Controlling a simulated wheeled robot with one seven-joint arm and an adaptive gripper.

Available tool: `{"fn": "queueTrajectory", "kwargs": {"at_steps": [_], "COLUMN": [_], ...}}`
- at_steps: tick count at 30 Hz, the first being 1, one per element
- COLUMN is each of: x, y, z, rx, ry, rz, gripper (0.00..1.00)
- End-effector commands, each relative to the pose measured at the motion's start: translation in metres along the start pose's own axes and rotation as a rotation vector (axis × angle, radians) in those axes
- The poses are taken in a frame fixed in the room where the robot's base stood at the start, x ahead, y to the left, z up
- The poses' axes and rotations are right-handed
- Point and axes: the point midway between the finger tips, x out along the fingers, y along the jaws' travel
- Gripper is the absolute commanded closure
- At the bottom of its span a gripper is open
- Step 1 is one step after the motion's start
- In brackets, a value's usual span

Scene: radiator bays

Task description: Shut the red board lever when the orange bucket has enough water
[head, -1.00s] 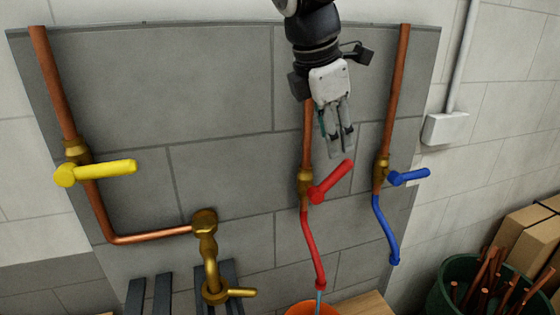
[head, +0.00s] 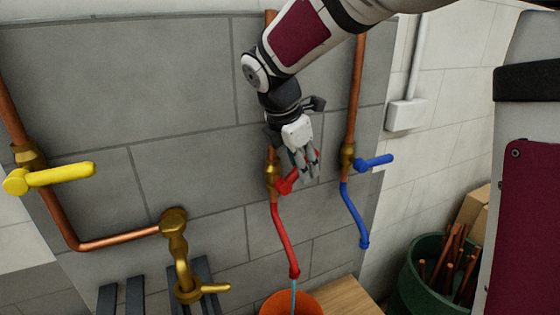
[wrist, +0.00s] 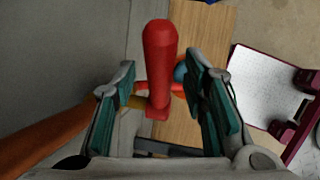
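The red lever (head: 288,183) is on a brass valve (head: 271,177) on the board's middle copper pipe. It points up and to the right and is partly hidden by my gripper. My gripper (head: 308,174) is open at the lever. In the wrist view the red lever (wrist: 160,60) shows between the two spread fingers (wrist: 160,100), with a gap on each side. A red hose (head: 283,240) hangs from this valve, and a thin stream of water (head: 293,291) runs from its end into the orange bucket (head: 272,304). The bucket is cut off by the picture's edge, and its water level cannot be made out.
A blue lever (head: 375,161) with a blue hose (head: 354,215) is close on the right. A yellow lever (head: 55,177) and a brass tap (head: 178,250) are on the left. A green bin (head: 412,270) holds copper pipes. A wooden surface (head: 338,300) lies beside the bucket.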

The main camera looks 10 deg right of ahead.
Motion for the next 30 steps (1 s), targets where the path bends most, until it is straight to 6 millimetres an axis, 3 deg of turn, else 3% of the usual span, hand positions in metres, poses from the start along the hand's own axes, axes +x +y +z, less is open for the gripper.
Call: {"fn": "queueTrajectory", "kwargs": {"at_steps": [5,14,19,30], "x": [0.0118,0.0134,0.0133,0.0139], "y": [-0.0001,0.0,0.0,-0.0013], "z": [0.0002,0.0001,0.0,0.0011], "rx": [0.001,0.001,0.001,0.008], "ry": [0.0,0.0,0.0,0.02], "rz": [0.001,0.001,0.001,0.0], "gripper": [0.6,0.6,0.99,1.0]}}
